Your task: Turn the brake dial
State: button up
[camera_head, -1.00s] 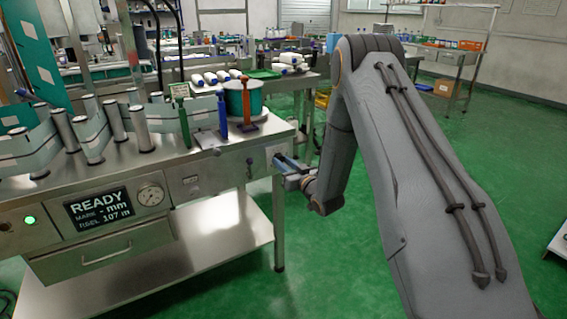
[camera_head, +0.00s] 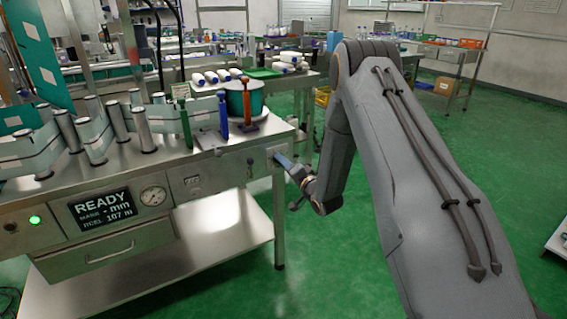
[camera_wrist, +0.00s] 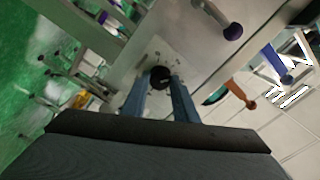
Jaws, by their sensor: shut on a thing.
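The brake dial (camera_wrist: 160,76) is a small round black knob on a pale plate on the machine's front panel, in the middle of the wrist view. In the head view it is hidden behind my gripper. My gripper (camera_head: 281,158) is at the right end of the panel. In the wrist view its two blue fingers (camera_wrist: 161,88) stand on either side of the knob and are shut on it. The machine (camera_head: 215,174) is a steel bench with a dark display reading READY.
Blue (camera_head: 223,115) and orange-brown (camera_head: 246,100) upright levers and a teal reel (camera_head: 236,103) stand on the bench top above my gripper.

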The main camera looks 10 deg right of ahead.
jog(key=m+p, duration=0.1)
jog(key=m, duration=1.1)
jog(key=shift+m+p, duration=0.3)
jog(key=shift+m, duration=0.1)
dwell(0.3)
jog(key=o, duration=1.1)
jog(key=shift+c, duration=0.2)
jog(key=shift+s+d, duration=0.1)
jog(key=v, duration=0.7)
jog(key=shift+s, duration=0.3)
